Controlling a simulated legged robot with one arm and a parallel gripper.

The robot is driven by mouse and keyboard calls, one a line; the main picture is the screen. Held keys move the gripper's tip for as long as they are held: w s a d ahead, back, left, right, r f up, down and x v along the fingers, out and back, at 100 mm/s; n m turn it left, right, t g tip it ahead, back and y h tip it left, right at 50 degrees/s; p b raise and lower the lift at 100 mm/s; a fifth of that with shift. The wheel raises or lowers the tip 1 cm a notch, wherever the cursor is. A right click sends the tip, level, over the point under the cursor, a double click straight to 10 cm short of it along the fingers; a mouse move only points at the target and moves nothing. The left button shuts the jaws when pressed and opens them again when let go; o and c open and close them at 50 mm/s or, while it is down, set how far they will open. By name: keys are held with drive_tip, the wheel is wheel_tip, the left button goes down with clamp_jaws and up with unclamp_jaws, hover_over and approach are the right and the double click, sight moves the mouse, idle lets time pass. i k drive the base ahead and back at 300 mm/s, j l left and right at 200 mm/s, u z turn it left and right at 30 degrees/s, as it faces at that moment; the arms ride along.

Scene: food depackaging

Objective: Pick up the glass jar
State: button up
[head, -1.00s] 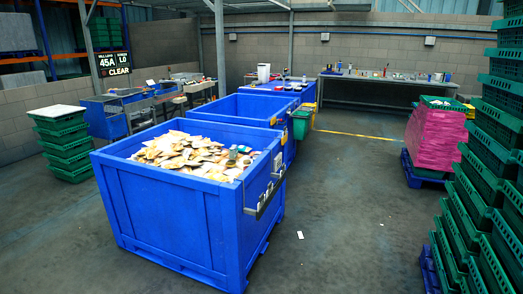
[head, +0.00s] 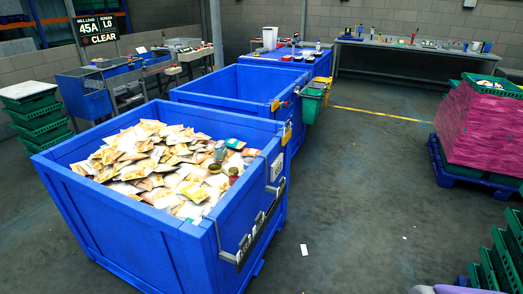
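No glass jar can be told for certain. A few small rounded containers (head: 219,151) lie among the packets at the right side of the front blue bin (head: 150,235); they are too small to tell glass from tin. Small upright items (head: 412,38) stand on the far bench, also too small to identify. My gripper is not in view. A pale shape shows at the bottom right edge, and I cannot tell what it is.
A second blue bin (head: 185,97) stands behind the front one, with a green tub (head: 312,104) at its side. Green crates (head: 38,125) stand left; a pink-wrapped stack (head: 483,130) stands right. The floor (head: 370,200) between is mostly clear.

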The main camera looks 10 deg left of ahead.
sight(234, 173)
drive_tip(key=i, duration=0.8)
drive_tip(key=i+l+u, duration=0.1)
drive_tip(key=i, duration=0.7)
drive_tip(key=i+u, duration=0.2)
drive_tip(key=u, duration=0.2)
drive_tip(key=i+u, duration=0.2)
drive_tip(key=u, duration=0.15)
drive_tip(key=i+u, duration=0.2)
drive_tip(key=u, duration=0.2)
drive_tip(key=i+l+u, duration=0.15)
drive_tip(key=u, duration=0.25)
drive_tip(key=i+u, duration=0.3)
drive_tip(key=l+u, duration=0.15)
drive_tip(key=u, duration=0.15)
drive_tip(key=i, duration=0.05)
